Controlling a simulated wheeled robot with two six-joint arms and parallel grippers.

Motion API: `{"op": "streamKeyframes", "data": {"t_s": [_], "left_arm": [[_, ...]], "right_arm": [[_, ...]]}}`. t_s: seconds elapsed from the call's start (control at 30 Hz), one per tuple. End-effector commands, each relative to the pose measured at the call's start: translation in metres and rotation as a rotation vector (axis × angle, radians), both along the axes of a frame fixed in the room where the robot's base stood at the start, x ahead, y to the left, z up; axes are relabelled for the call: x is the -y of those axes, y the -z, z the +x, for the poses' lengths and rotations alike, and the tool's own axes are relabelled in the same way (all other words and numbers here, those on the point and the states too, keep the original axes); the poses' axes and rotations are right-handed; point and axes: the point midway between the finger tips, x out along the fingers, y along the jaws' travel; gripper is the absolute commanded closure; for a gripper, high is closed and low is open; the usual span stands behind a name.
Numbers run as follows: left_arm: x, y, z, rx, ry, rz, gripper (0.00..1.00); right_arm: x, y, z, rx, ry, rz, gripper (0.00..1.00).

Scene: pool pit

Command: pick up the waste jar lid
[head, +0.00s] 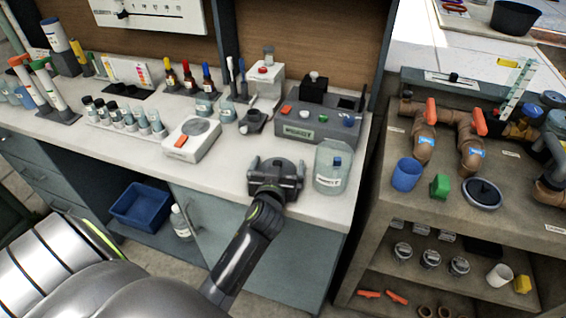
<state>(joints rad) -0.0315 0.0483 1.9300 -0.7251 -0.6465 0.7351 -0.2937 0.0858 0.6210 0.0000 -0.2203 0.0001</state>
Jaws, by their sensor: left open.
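A clear, pale green jar (331,179) with a white label stands on the white counter near its right front corner. The label is too small to read surely, but this looks like the waste jar. A small blue part shows at its upper middle; I cannot tell whether that is the lid's knob. The lid cannot be made out clearly. My left gripper (276,163) is open above the counter's front edge, just left of the jar and apart from it in the picture. Its body hides the counter beneath. My right gripper is not in view.
A grey device (318,127) with a red button stands behind the jar. A white scale (191,139), vials (128,118) and dropper bottles stand to the left. A stone-like shelf (395,200) with pipes, a blue cup (407,175) and a dark round cover (482,193) stands right.

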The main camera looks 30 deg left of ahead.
Motion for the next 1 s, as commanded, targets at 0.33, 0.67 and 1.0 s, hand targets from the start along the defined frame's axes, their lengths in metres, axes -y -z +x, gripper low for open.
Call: {"op": "streamKeyframes", "data": {"t_s": [0.33, 0.67, 1.0], "left_arm": [[0.000, 0.000, 0.000, 0.000, 0.000, 0.000, 0.29], [0.000, 0.003, -0.001, -0.006, -0.002, -0.003, 0.72], [0.000, 0.004, -0.001, -0.011, -0.003, -0.003, 1.00]], "right_arm": [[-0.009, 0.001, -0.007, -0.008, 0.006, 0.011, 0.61], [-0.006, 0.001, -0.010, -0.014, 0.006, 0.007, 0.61], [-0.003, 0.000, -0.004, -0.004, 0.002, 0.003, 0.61]]}}
